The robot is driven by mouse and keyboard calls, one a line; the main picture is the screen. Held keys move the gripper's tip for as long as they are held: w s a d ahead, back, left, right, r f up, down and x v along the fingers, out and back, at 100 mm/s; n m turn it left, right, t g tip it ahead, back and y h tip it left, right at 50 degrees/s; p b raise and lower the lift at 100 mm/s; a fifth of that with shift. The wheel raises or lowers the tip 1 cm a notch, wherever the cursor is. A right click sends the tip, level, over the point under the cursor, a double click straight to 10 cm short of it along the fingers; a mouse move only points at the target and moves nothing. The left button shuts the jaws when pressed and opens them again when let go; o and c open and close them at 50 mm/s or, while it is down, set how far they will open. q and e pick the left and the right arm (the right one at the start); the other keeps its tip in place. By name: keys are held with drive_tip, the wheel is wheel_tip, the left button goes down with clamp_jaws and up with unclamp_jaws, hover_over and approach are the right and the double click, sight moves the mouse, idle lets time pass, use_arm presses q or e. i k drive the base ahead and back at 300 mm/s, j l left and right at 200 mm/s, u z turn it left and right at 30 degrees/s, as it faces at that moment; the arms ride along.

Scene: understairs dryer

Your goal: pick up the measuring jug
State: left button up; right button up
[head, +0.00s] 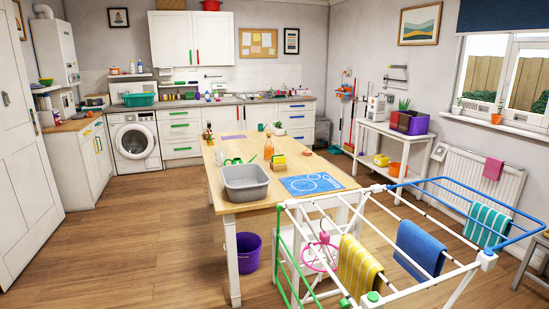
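I cannot make out a measuring jug for certain in the head view. The wooden-topped table (230,200) in the middle carries several small items. Among them are a grey basin (245,183), an amber bottle (268,149), a yellow box-like item (279,163) and small green items (236,160) behind the basin. A small dark green cup-like item (261,127) stands near the table's far end. Items on the far counter are too small to tell apart. Neither of my grippers is in view.
A drying rack (390,272) with hanging cloths stands at the front right, close against the table. A purple bucket (249,252) is under the table. A washing machine (134,142) and a long counter (230,100) line the back. The floor left of the table is clear.

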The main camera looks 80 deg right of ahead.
sight(221, 153)
drive_tip(key=z, duration=2.25)
drive_tip(key=i+j+u, duration=0.2)
drive_tip(key=i, duration=0.15)
drive_tip(key=i+u, duration=0.2)
drive_tip(key=i, duration=0.15)
drive_tip(key=i+u, duration=0.2)
drive_tip(key=i, duration=1.75)
